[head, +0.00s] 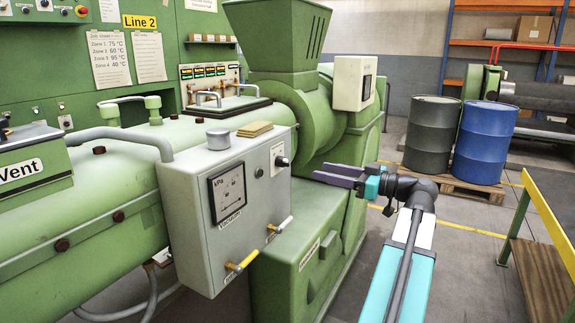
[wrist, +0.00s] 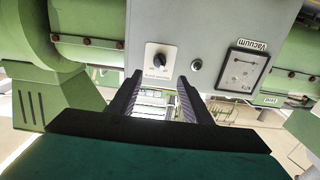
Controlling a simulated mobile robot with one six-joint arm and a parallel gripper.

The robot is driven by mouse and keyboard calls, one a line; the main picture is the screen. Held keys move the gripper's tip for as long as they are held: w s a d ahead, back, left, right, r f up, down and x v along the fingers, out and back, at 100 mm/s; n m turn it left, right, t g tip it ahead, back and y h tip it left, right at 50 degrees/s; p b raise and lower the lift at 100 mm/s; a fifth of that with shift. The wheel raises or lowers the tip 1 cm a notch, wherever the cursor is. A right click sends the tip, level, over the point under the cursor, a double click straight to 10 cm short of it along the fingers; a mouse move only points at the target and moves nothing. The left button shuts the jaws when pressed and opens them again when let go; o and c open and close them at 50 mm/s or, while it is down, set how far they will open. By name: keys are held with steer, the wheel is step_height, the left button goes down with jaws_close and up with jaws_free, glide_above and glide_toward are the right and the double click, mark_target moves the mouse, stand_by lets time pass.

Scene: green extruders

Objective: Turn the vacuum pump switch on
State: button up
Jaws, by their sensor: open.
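The vacuum pump switch is a black rotary knob (head: 282,161) on a pale plate, at the right end of the grey control box (head: 180,205). In the wrist view, which is upside down, the knob (wrist: 158,60) shows on its pale plate with small markings I cannot read. My gripper (head: 330,174) is to the right of the box in the head view, with its dark fingers pointing towards it. In the wrist view my gripper (wrist: 160,82) is open and empty, its fingertips on either side below the knob. The gripper appears apart from the knob.
A green machine base (head: 310,245) lies below my gripper.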

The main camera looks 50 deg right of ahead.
mark_target(288, 164)
steer(key=p+x, duration=0.3)
steer(key=x, duration=1)
steer(key=shift+c, duration=0.6)
